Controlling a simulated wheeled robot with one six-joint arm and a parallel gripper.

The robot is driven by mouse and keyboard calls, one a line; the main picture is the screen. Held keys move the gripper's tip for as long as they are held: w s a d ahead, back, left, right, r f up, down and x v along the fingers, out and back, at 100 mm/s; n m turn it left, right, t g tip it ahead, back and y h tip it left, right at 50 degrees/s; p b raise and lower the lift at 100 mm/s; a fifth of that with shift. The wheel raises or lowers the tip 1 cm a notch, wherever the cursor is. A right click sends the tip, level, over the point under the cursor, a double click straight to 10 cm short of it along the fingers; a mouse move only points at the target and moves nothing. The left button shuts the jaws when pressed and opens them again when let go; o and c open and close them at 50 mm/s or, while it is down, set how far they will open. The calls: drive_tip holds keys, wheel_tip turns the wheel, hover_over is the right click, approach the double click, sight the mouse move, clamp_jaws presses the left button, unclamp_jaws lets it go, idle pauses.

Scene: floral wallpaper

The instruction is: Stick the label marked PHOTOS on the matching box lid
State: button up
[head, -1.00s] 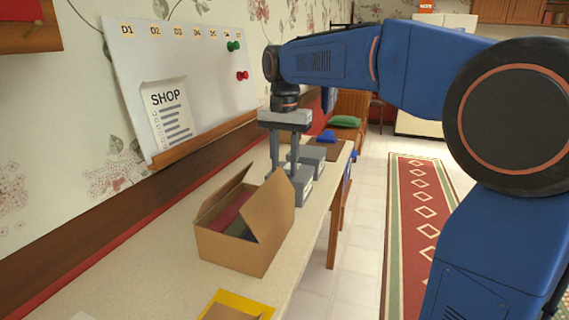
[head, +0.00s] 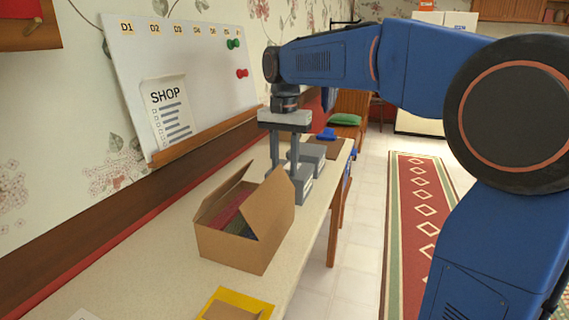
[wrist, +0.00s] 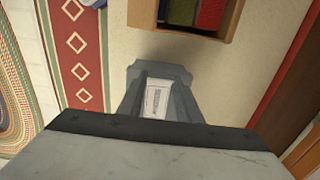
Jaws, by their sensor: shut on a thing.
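My gripper (head: 285,172) points straight down over the far part of the counter, by the grey boxes. In the wrist view my gripper (wrist: 157,82) is shut on a small white label (wrist: 158,101) between its fingers. Dark print shows on the label, but it is too small to read. A grey box (head: 302,187) stands right under and beside the fingertips; its grey top (wrist: 137,72) shows behind them in the wrist view. I cannot tell whether the label touches it. Another grey box (head: 314,153) stands just behind. No wording on the lids is readable.
An open cardboard box (head: 232,249) with coloured things inside stands nearer on the counter (head: 165,262). A yellow-edged item (head: 262,302) lies at the front. A whiteboard (head: 195,75) leans at the wall.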

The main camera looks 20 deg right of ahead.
idle(0.3)
drive_tip(key=o, duration=1.1)
drive_tip(key=shift+o, duration=0.5)
drive_tip(key=o, duration=0.4)
drive_tip(key=shift+o, duration=0.2)
drive_tip(key=shift+r, duration=3.45)
